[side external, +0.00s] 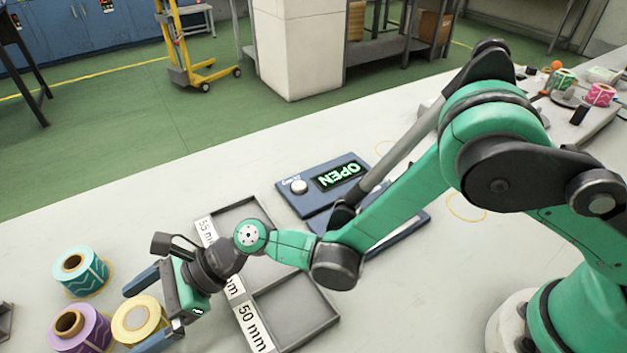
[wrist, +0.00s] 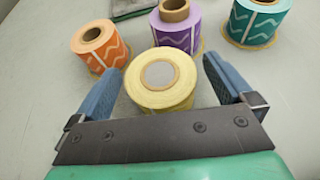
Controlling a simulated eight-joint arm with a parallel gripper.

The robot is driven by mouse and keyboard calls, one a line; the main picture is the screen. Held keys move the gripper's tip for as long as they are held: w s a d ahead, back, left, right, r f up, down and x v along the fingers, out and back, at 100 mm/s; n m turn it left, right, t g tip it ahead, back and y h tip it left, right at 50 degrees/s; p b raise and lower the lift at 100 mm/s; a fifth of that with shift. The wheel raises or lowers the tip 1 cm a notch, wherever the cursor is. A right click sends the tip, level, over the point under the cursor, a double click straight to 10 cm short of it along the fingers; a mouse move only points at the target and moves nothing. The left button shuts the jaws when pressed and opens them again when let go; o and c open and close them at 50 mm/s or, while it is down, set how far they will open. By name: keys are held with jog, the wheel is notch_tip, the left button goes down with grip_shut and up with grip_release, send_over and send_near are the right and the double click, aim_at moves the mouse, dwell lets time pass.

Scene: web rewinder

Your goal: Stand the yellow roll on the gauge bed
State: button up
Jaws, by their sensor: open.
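The yellow roll (side external: 140,318) stands upright on the bench at the lower left, its pale core facing up. My gripper (side external: 130,321) is open, with one blue finger on either side of the roll. In the wrist view the yellow roll (wrist: 161,95) sits between the two open fingers (wrist: 160,70), with a gap on each side. A blue unit with a display reading OPEN (side external: 338,176) lies mid-bench; the blue plate beside it (side external: 411,224), perhaps the gauge bed, is partly hidden by my arm.
A purple roll (side external: 80,329) and a teal roll (side external: 80,272) stand close by the yellow one. An orange roll (wrist: 98,45) shows in the wrist view. A grey tray (side external: 295,309) with compartments labelled 55 mm and 50 mm lies between the rolls and the blue unit.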

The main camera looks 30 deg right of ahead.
jog(key=v, duration=1.1)
jog(key=d+r+n+t+h, duration=0.1)
jog(key=d+r+n+h, duration=0.1)
jog(key=d, duration=0.5)
jog(key=d+r+n+t+h, duration=0.2)
jog(key=d+r+n+h, duration=0.1)
jog(key=d+n, duration=0.4)
jog(key=d+r+n+t+h, duration=0.2)
jog(key=d+n+h, duration=0.2)
jog(key=d, duration=0.3)
jog(key=shift+w+r+n+h, duration=0.15)
jog(key=shift+w+n+h, duration=0.15)
jog(key=s+d+n+h, duration=0.3)
jog(key=d+n+h, duration=0.1)
jog(key=d, duration=0.4)
jog(key=shift+s+r+n+t, duration=0.2)
jog(key=shift+s+n+t, duration=0.2)
jog(key=shift+n, duration=0.4)
